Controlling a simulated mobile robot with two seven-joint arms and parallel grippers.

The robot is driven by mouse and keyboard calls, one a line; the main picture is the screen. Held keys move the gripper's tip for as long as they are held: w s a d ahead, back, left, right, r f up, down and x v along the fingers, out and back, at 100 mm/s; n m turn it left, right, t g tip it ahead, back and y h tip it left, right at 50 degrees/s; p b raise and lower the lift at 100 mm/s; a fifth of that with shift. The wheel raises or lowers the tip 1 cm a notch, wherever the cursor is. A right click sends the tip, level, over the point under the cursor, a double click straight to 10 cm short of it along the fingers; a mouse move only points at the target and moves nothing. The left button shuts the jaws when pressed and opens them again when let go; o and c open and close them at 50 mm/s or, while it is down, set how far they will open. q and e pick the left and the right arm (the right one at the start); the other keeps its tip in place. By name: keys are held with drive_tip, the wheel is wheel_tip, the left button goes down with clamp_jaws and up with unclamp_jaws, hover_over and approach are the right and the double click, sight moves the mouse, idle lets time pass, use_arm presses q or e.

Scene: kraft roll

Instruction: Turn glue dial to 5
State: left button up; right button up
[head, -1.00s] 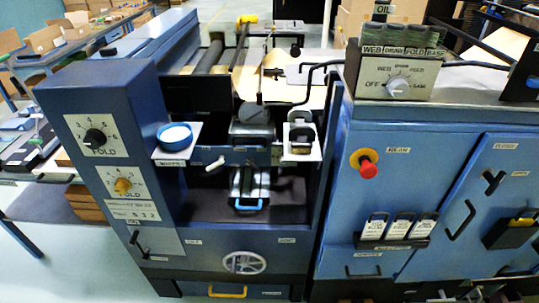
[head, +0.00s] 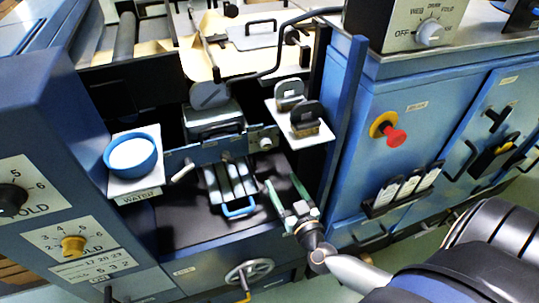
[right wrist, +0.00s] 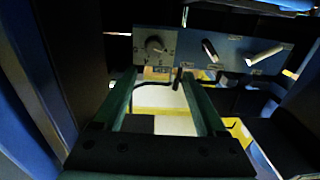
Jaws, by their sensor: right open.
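A small round dial (head: 264,142) sits at the right end of the cross bar inside the machine bay. In the right wrist view the dark dial (right wrist: 155,45) is on a grey plate with marks around it; its label and setting are too small to read. I take it to be the glue dial. My right gripper (head: 283,184) is open and empty, its two green fingers pointing up toward the bar, below and apart from the dial. In the right wrist view the fingers (right wrist: 158,80) spread below the dial. My left gripper is not in view.
A white lever (head: 183,171) sticks out on the bar's left. A blue-handled tray (head: 232,187) is beside my gripper. A blue post (head: 345,120) bounds the bay's right side.

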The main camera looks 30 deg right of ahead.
sight(267, 148)
drive_tip(key=shift+h, duration=0.3)
drive_tip(key=x, duration=0.4)
drive_tip(key=b+x, duration=0.1)
drive_tip(key=x, duration=0.8)
drive_tip(key=shift+d+f+b, duration=0.1)
drive_tip(key=shift+d+b, duration=0.15)
drive_tip(key=shift+b, duration=0.15)
clamp_jaws()
